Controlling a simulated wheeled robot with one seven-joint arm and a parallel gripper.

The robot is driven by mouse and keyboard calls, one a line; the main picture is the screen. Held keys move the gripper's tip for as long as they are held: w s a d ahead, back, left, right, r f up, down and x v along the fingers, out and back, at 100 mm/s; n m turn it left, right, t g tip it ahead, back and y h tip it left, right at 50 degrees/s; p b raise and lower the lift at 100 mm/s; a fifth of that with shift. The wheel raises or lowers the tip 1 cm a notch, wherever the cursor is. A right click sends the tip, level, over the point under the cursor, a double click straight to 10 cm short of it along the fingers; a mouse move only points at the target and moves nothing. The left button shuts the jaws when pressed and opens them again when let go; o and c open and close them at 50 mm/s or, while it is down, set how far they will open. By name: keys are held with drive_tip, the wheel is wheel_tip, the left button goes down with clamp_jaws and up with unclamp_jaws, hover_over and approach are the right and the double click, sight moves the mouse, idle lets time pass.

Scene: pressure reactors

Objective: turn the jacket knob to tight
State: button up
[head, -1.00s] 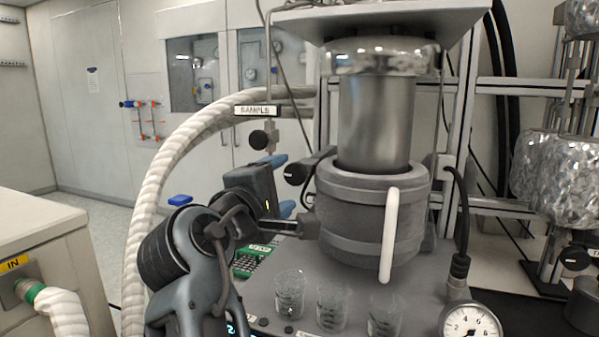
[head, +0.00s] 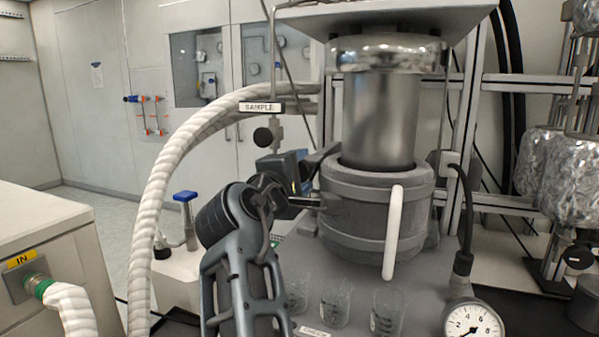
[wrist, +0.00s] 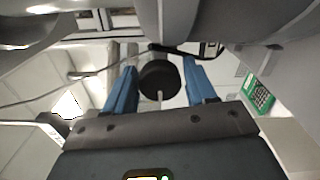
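A round black knob (wrist: 160,80) with a pale mark at its lower edge shows in the wrist view; by its place beside the vessel jacket it appears to be the jacket knob. My gripper (wrist: 160,88) is open, with one blue finger on each side of the knob and narrow gaps between. I cannot tell how deep the knob sits between them. In the head view my gripper (head: 302,156) is at the left of the grey jacket (head: 365,225), and my arm and gripper hide the knob. No tight label is readable.
The black sample knob (head: 263,137) hangs below the SAMPLE label (head: 262,107), close above my gripper. A ribbed white hose (head: 150,190) arches at the left. Glass beakers (head: 336,300) and a pressure gauge (head: 473,325) stand in front of the vessel.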

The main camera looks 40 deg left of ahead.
drive_tip(key=c, duration=0.7)
drive_tip(key=shift+f, duration=0.1)
drive_tip(key=m+b, duration=0.2)
drive_tip(key=shift+f+m+b, duration=0.1)
drive_tip(key=shift+m+b, duration=0.2)
drive_tip(key=shift+m, duration=0.1)
drive_tip(key=shift+m+b, duration=1)
drive_tip(key=shift+m, duration=0.5)
drive_tip(key=o, duration=1)
drive_tip(key=shift+o, duration=0.2)
drive_tip(key=shift+s, duration=0.15)
